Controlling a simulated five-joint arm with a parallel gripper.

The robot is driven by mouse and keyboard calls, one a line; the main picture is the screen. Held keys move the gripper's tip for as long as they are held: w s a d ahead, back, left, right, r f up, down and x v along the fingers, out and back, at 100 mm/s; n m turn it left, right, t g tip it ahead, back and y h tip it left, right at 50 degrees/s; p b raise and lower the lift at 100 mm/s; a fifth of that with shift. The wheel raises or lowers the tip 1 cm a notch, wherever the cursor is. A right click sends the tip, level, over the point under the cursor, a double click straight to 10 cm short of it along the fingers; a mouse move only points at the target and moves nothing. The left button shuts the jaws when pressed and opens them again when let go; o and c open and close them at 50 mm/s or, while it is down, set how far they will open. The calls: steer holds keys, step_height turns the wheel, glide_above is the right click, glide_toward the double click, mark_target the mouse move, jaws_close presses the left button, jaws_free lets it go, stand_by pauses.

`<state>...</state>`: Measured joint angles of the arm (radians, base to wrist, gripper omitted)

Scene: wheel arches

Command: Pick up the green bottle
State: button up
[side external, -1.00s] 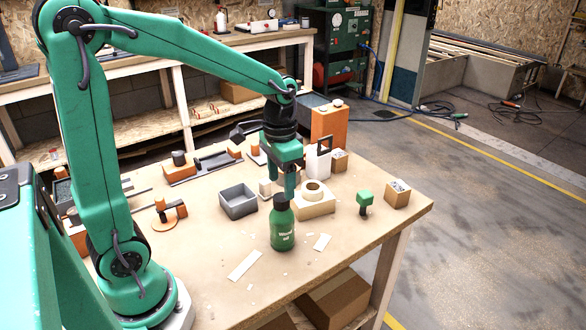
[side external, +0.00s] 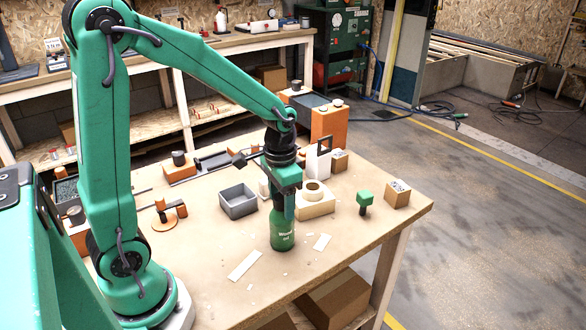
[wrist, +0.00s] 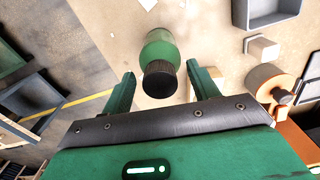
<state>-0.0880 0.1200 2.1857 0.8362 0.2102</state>
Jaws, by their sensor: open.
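The green bottle (side external: 282,239) stands upright on the table, with a label on its front. Its dark cap is hidden behind my gripper in the side view. In the wrist view the bottle (wrist: 158,48) is seen from above, with its black cap (wrist: 159,80) toward me. My gripper (side external: 284,212) is right at the bottle's top, pointing down. In the wrist view the two green fingers of my gripper (wrist: 159,88) are apart, one on each side of the cap, with gaps between them and it.
A grey open bin (side external: 238,201) stands left of the bottle. A green-headed object (side external: 364,199) and a small box (side external: 397,194) stand farther right. White paper scraps (side external: 244,266) lie in front.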

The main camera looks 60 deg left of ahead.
stand_by(0.3)
jaws_close()
steer(key=shift+r, duration=0.15)
steer(key=shift+r, duration=0.55)
step_height(320, 180, up, 3)
steer(key=shift+d+r, duration=0.1)
steer(key=shift+d, duration=0.05)
steer(key=s+d+r, duration=0.5)
steer(key=d+r, duration=0.1)
steer(key=d, duration=0.4)
steer(key=shift+r, duration=0.25)
steer(key=shift+d, duration=0.1)
